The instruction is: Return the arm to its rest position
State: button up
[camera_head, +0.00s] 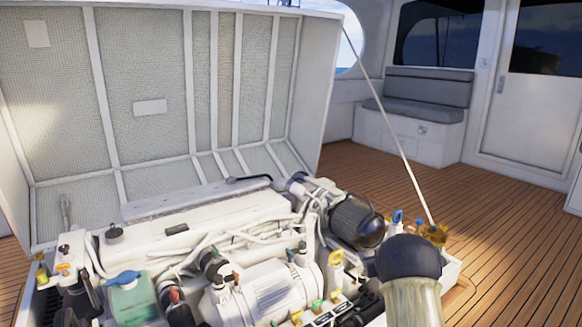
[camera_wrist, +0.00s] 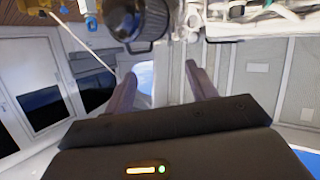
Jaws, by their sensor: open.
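My gripper (camera_wrist: 160,80) shows in the wrist view, with its two fingers apart and nothing between them. The engine (camera_head: 230,225) lies under the raised hatch lid (camera_head: 150,65) in the head view. In the wrist view the scene appears upside down. A dark ribbed cylinder (camera_wrist: 140,20) of the engine is at the top, beyond the fingertips and apart from them as far as I can tell. The same dark cylinder (camera_head: 355,222) is at the engine's right side in the head view. I cannot make out my gripper in the head view.
A thin prop rod (camera_head: 390,130) slants from the lid down to the hatch's right edge. A green-tinted bottle (camera_head: 132,300) stands at the front left of the engine. The wooden deck (camera_head: 500,230) is clear at right, before a grey bench (camera_head: 415,95) and a white door (camera_head: 525,115).

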jog(key=s+a+r+m+g+p, duration=0.1)
jog(key=s+a+r+g+p, duration=0.2)
jog(key=s, duration=1.1)
jog(key=s+a+r+m+g+h+p, duration=0.1)
jog(key=s+a+r+g+p, duration=0.25)
jog(key=s, duration=1.15)
jog(key=s+a+r+m+g, duration=0.1)
jog(key=s+a+r+g, duration=0.4)
jog(key=s, duration=0.9)
notch_tip(320, 180, up, 36)
jog(key=p, duration=3.8)
jog(key=shift+d+f, duration=0.15)
jog(key=shift+d, duration=0.15)
